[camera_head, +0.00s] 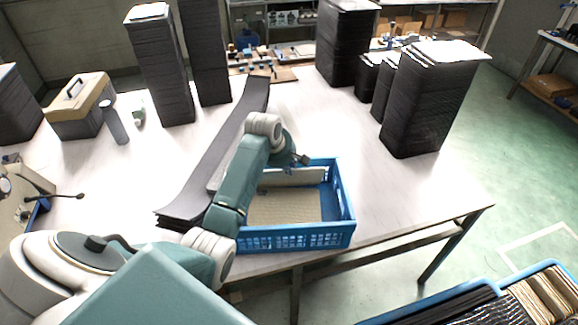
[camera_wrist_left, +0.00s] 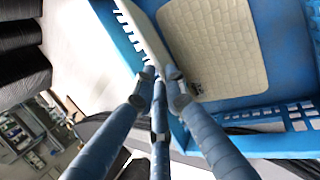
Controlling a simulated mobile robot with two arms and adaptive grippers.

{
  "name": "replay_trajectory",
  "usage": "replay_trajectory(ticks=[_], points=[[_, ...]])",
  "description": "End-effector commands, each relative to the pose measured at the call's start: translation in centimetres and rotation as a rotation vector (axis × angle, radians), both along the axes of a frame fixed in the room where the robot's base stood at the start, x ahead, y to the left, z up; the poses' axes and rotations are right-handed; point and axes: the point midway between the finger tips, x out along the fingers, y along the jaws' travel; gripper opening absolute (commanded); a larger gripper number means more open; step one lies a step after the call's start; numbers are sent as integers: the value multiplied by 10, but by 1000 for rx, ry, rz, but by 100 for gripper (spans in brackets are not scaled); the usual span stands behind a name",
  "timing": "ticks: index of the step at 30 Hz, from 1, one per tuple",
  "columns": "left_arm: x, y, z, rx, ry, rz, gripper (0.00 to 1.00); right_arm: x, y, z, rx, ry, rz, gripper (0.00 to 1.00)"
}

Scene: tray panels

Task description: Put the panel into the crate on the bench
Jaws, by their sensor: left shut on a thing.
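The blue crate (camera_head: 345,205) stands on the white bench near its front edge. A pale panel (camera_head: 300,177) stands on edge inside the crate along its far wall. My left gripper (camera_head: 292,168), largely hidden by its own arm in the head view, is shut on this panel at its upper edge. In the left wrist view the blue fingers (camera_wrist_left: 161,76) close at the pale panel's edge (camera_wrist_left: 146,38), beside the crate wall (camera_wrist_left: 104,14). Another beige panel (camera_head: 285,207) lies flat in the crate; it also shows in the left wrist view (camera_wrist_left: 215,45). My right gripper is not in view.
A long dark stack of sheets (camera_head: 215,150) lies left of the crate. Tall black stacks (camera_head: 430,100) stand at the right and at the back (camera_head: 160,75). A toolbox (camera_head: 80,105) is at the left. The bench (camera_head: 400,190) is clear right of the crate.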

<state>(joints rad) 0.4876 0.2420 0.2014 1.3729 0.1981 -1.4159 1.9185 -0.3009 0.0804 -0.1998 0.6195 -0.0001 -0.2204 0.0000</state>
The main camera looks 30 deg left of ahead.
Motion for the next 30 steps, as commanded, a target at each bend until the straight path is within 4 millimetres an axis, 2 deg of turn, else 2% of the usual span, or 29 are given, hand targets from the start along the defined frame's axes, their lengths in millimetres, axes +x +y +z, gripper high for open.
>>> replay_trajectory(ticks=[14,15,18,30], points=[[0,0,-2,1,-1,0,0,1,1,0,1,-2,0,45],[0,0,-2,1,-1,0,13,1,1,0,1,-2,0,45],[0,0,-2,1,-1,0,33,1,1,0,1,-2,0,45],[-1,0,1,1,-1,0,33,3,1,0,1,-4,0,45]])
